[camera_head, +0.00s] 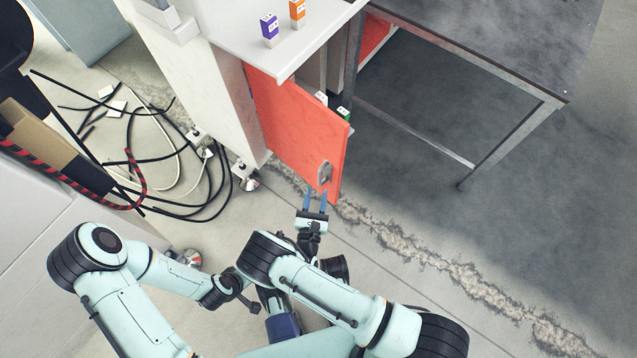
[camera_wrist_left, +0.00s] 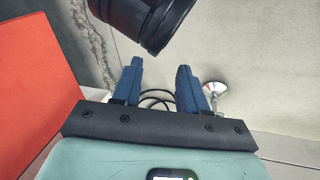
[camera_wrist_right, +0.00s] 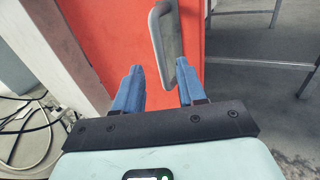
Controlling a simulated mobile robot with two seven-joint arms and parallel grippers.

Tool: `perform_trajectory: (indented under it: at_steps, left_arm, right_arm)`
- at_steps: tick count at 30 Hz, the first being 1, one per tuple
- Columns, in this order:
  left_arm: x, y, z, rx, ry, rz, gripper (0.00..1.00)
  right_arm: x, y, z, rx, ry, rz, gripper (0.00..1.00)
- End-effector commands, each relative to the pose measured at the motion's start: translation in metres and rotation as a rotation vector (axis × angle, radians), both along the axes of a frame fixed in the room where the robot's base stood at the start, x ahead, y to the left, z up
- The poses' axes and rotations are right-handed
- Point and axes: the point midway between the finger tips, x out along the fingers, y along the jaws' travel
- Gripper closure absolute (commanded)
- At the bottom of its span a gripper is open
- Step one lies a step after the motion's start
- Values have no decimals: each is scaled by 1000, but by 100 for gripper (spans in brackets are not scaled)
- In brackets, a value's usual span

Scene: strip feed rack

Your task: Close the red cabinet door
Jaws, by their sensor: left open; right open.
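The red cabinet door (camera_head: 290,120) stands open, swung out from the white cabinet (camera_head: 230,95), with a grey handle (camera_head: 325,173) near its free edge. My right gripper (camera_head: 315,196) is open and empty just below the handle. In the right wrist view, the handle (camera_wrist_right: 166,45) rises beyond and partly between the open fingers (camera_wrist_right: 160,66), close to the right one. I cannot tell whether they touch. My left gripper (camera_wrist_left: 160,68) is open and empty in the left wrist view, with a red surface at the left. In the head view it is hidden behind my arms.
A purple box (camera_head: 269,29) and an orange box (camera_head: 297,13) stand on the cabinet top. A green-and-white box (camera_head: 343,114) shows behind the door. A dark metal table (camera_head: 500,40) stands at right. Loose cables (camera_head: 180,160) lie on the floor at left.

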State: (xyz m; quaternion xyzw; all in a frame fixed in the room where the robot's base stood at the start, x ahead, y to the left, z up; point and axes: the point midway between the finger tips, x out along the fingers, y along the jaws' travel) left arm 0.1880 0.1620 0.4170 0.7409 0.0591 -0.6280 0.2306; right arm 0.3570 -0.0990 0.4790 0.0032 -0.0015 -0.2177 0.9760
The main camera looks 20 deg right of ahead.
Motion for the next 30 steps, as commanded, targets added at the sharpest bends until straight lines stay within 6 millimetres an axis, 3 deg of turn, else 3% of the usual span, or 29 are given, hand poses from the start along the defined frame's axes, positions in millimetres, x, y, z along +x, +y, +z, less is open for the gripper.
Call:
perform_trajectory:
  at_steps: [3, 9, 20, 24, 30]
  left_arm:
    - [6, 3, -5, 7, -15, 7, 57]
    - [12, 6, -9, 16, -30, 13, 57]
    - [13, 7, -9, 18, -34, 14, 57]
    - [13, 7, -9, 18, -34, 14, 57]
    - [13, 7, -9, 18, -34, 14, 57]
  right_arm:
    - [20, -10, -1, 0, -1, -3, 60]
    - [39, -19, 0, 0, -1, -2, 60]
    - [43, -20, 0, 0, 1, -2, 60]
    - [43, -20, 0, 0, 1, -2, 100]
    - [42, -20, 0, 0, 1, -2, 100]
